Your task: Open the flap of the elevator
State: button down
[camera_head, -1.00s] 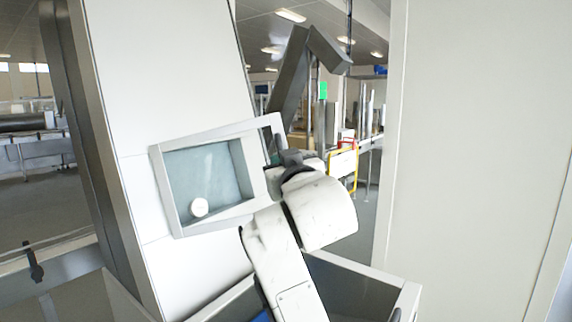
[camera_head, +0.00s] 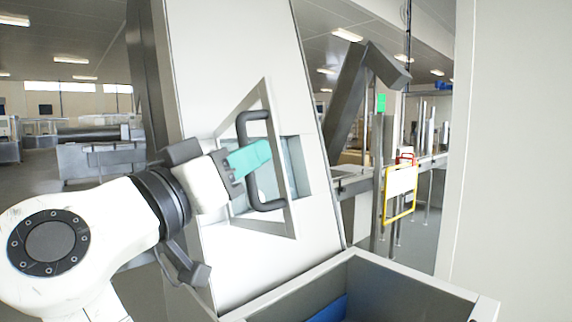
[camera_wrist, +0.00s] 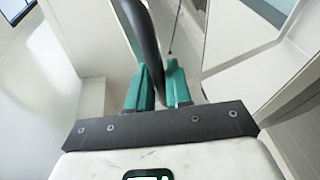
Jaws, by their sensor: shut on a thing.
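The elevator (camera_head: 225,65) is a tall white column, tilted in the head view. Its grey-framed flap (camera_head: 284,170) stands out at an angle from the front, with part of a pale recess (camera_head: 303,170) showing behind it. A dark U-shaped handle (camera_head: 250,118) is on the flap. My gripper (camera_head: 258,157) comes from the left, its teal fingers shut on the handle. In the wrist view the dark handle bar (camera_wrist: 145,40) runs down between the fingers (camera_wrist: 157,85).
An open grey bin (camera_head: 370,285) with a blue patch inside stands below the flap. A wide pale wall (camera_head: 520,150) is close on the right. A yellow-framed sign (camera_head: 400,192) and machinery stand behind. Open floor shows at the far left.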

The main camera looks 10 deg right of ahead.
jog(key=shift+s+a+f, duration=0.15)
jog(key=shift+a, duration=0.85)
jog(key=shift+s+a+f, duration=0.15)
jog(key=shift+a, duration=0.85)
jog(key=c, duration=1.1)
grip_release()
jog(key=shift+w, duration=0.1)
jog(key=b+v, duration=0.2)
jog(key=v, duration=0.9)
jog(key=shift+d+b, duration=0.15)
jog(key=shift+b, duration=0.25)
